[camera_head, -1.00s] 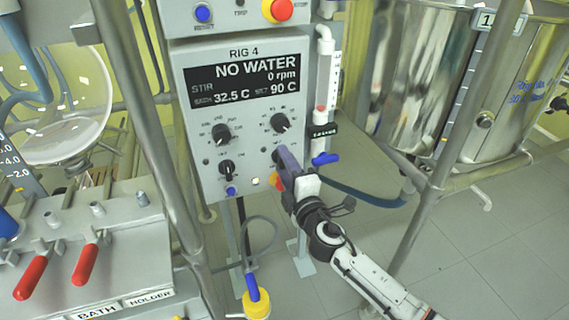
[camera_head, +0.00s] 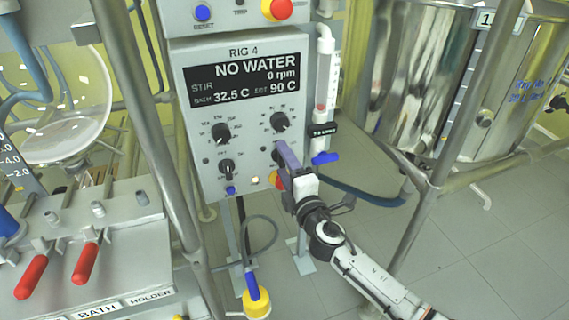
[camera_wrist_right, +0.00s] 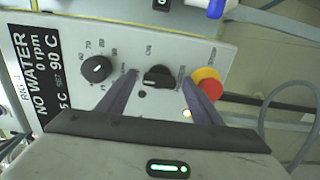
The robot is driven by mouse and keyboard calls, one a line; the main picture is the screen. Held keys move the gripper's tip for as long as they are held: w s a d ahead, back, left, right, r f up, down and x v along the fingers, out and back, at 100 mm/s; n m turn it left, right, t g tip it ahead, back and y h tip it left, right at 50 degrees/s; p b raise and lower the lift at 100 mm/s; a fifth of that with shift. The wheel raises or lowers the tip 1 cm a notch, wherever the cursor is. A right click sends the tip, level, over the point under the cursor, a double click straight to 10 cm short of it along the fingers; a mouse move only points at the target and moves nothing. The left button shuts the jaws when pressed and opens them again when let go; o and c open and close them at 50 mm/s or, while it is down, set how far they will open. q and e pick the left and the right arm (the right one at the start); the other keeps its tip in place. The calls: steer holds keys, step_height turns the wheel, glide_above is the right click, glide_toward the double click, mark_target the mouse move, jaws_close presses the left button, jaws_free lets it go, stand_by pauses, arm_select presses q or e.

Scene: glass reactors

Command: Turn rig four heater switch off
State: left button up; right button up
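The rig 4 panel (camera_head: 195,90) stands upright in the middle of the head view; its display reads NO WATER, 0 rpm, 32.5 C and 90 C. Its lower right black knob (camera_wrist_right: 157,77), with an ON mark beside it, shows in the right wrist view. In the head view it is mostly hidden behind my right gripper (camera_head: 282,157). In the right wrist view the fingers of my right gripper (camera_wrist_right: 160,80) are apart, one on each side of this knob; I cannot tell whether they touch it. My left gripper is not in view.
A red and yellow button (camera_wrist_right: 207,83) sits close beside the right finger. The temperature dial (camera_head: 279,122) is just above, and a blue-handled valve (camera_head: 325,158) is to the right. Metal frame posts (camera_head: 160,150) flank the panel.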

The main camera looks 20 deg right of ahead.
steer(key=shift+s, duration=0.1)
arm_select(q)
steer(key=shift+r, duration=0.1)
arm_select(e)
steer(key=s, duration=1)
steer(key=shift+d, duration=0.15)
arm_select(q)
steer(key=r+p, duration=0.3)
steer(key=p, duration=0.2)
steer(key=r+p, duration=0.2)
steer(key=p, duration=0.1)
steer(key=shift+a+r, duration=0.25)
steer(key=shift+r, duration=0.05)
arm_select(e)
steer(key=s+a+f+m+g, duration=0.1)
steer(key=s+f+m+g, duration=0.2)
steer(key=s+f+m, duration=0.2)
steer(key=s+a+f+m+g+y, duration=0.1)
steer(key=s+f+m+g, duration=0.2)
steer(key=s, duration=0.8)
steer(key=s+a+f+m+g+y, duration=0.1)
steer(key=s+f+m+g, duration=0.2)
steer(key=s+f+m, duration=0.4)
steer(key=shift+s+a+m, duration=0.25)
steer(key=shift+s+m, duration=0.45)
steer(key=shift+s, duration=0.25)
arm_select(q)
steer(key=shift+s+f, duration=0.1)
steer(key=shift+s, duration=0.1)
